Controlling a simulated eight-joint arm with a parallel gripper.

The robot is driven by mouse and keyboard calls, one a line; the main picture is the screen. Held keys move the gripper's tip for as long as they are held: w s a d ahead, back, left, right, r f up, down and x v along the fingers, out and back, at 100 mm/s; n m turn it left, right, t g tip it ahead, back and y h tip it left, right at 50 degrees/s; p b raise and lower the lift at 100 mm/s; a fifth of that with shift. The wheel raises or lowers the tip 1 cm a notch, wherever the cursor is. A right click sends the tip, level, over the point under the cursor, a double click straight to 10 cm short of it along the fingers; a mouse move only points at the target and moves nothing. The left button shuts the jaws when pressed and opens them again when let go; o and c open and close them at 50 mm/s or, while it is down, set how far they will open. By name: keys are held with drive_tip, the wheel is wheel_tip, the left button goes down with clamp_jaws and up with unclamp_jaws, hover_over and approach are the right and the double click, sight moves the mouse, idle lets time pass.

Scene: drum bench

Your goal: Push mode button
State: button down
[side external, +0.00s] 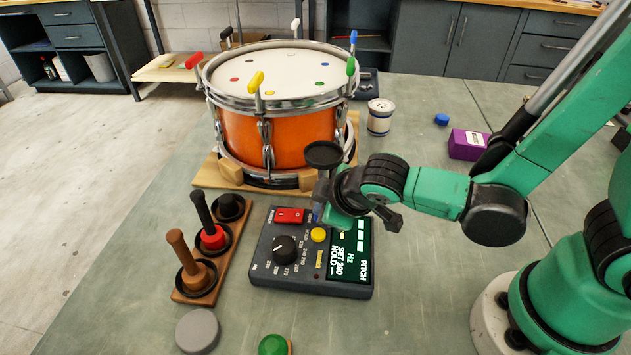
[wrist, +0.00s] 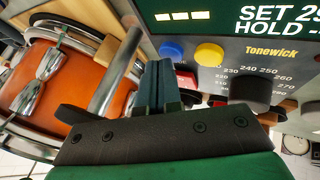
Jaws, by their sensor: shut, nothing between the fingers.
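The dark pitch box (side external: 262,262) lies on the bench with a lit display (side external: 349,250) reading PITCH, Hz, SET 290 and HOLD. It carries a yellow button (side external: 319,235), a red rocker switch (side external: 290,215) and a black dial (side external: 284,249). In the wrist view the yellow button (wrist: 208,53) sits beside a blue button (wrist: 165,47). I cannot read which is labelled mode. My gripper (side external: 318,214) is over the box's far edge, its fingers shut and empty. In the wrist view the fingertips (wrist: 160,68) appear close below the blue button; contact cannot be told.
An orange drum (side external: 290,137) on a wooden base stands just behind the box. A wooden rack (side external: 203,285) with upright handled tools is at its left. A purple box (side external: 466,146), a spool (side external: 380,118) and a blue cap (side external: 441,119) are farther back.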

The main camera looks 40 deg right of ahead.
drive_tip(key=shift+r, duration=0.45)
drive_tip(key=shift+r, duration=0.1)
drive_tip(key=shift+r, duration=2.9)
wheel_tip(320, 180, up, 3)
drive_tip(key=shift+r, duration=0.1)
idle(0.4)
drive_tip(key=shift+f, duration=4.45)
drive_tip(key=shift+f, duration=0.15)
